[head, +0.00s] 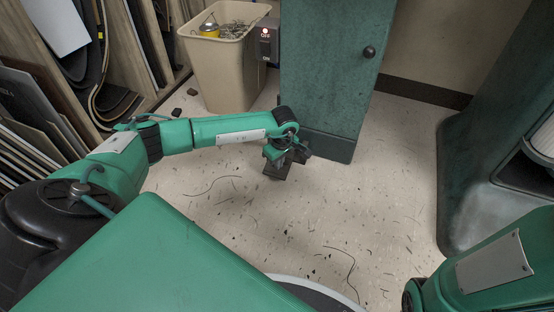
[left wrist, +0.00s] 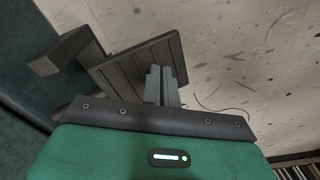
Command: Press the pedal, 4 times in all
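The pedal (head: 276,170) is a dark plate low at the foot of the green machine column (head: 325,70). In the left wrist view the pedal (left wrist: 125,72) shows as a ribbed dark plate with a bracket beside it. My left gripper (head: 286,153) is right over the pedal and partly hides it. In the left wrist view its grey fingers (left wrist: 161,84) are together with nothing between them, and they overlap the pedal's right part. I cannot tell whether the fingertips touch the plate. My right arm (head: 490,265) shows at the lower right; its gripper is out of view.
A beige bin (head: 222,70) with scraps and a yellow tin stands left of the column. A switch box (head: 266,42) with a red light is on the column's side. Sheets lean at the left (head: 30,110). Another dark green machine (head: 475,150) stands right. Scraps litter the open floor.

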